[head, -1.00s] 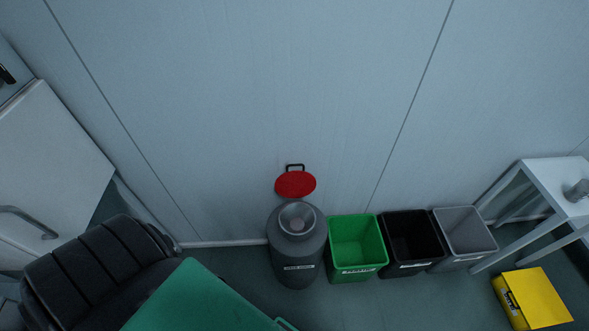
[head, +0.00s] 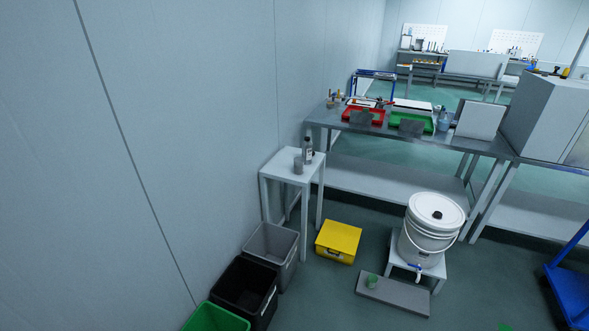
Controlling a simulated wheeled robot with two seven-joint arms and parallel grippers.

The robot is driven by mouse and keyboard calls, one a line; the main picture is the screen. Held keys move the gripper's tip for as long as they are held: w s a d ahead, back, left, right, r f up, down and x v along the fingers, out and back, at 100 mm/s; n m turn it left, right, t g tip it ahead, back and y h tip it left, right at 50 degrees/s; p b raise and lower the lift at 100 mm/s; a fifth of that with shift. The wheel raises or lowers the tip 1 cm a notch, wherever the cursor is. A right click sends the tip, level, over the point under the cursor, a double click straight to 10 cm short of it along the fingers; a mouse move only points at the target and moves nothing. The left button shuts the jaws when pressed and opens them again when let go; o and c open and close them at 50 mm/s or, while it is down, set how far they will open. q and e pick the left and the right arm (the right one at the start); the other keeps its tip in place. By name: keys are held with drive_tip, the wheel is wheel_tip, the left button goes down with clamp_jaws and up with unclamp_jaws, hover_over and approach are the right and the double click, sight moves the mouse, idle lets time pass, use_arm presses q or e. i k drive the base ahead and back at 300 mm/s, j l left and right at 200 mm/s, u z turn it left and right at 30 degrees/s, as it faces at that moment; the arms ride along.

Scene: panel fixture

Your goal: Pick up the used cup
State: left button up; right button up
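A grey cup (head: 298,165) stands upright on a small white side table (head: 280,163) against the wall, beside a dark bottle (head: 308,150). The frames do not show which cup is the used one. The insides of both cups are too small to make out. Neither of my grippers is in view.
Grey (head: 272,250), black (head: 243,290) and green (head: 217,318) bins line the wall at lower left. A yellow box (head: 338,240) lies on the floor beside the side table. A metal bench (head: 460,142) with red and green trays stands behind. Some floor between bins and slab is clear.

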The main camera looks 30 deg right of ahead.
sight(299, 166)
drive_tip(key=k+j+u, duration=0.1)
drive_tip(key=u, duration=0.25)
drive_tip(key=j+u, duration=0.25)
drive_tip(key=u, duration=0.15)
drive_tip(key=z, duration=1.8)
drive_tip(key=i+l+z, duration=0.1)
drive_tip(key=i, duration=0.3)
drive_tip(key=i+l, duration=0.25)
drive_tip(key=i, duration=0.15)
drive_tip(key=z, duration=0.05)
